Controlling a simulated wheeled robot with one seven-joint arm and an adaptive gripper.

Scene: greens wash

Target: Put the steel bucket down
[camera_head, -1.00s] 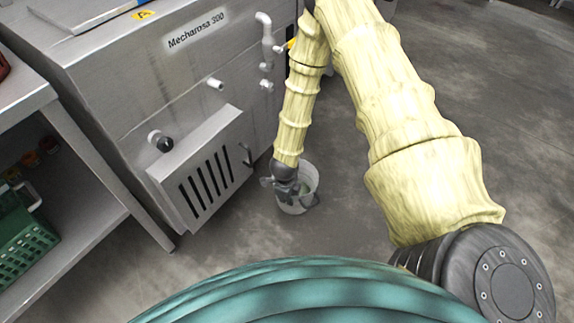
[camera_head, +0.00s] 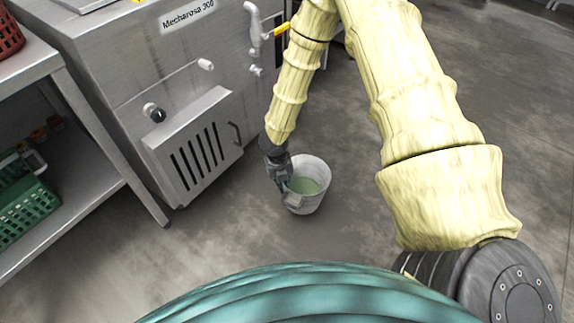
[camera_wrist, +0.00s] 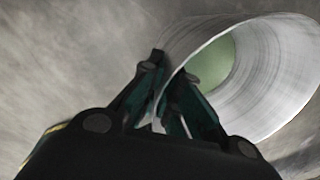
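The steel bucket (camera_head: 317,203) is a grey-white pail with pale green liquid inside, over the concrete floor near the washing machine's front. I cannot tell whether its base touches the floor. My gripper (camera_head: 288,190) is at its left side, by the rim. In the wrist view the bucket (camera_wrist: 275,75) opens to the upper right, its green contents partly visible. The two dark fingers of my gripper (camera_wrist: 165,70) stand either side of the bucket's near rim and look closed on it. Part of the bucket's left side is hidden by the gripper.
The steel machine (camera_head: 120,75) with a slotted panel (camera_head: 200,150) and pipes stands left of the bucket. A steel table (camera_head: 90,120) with a green crate (camera_head: 25,212) on its lower shelf is at far left. Floor (camera_head: 240,225) in front of and right of the bucket is clear.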

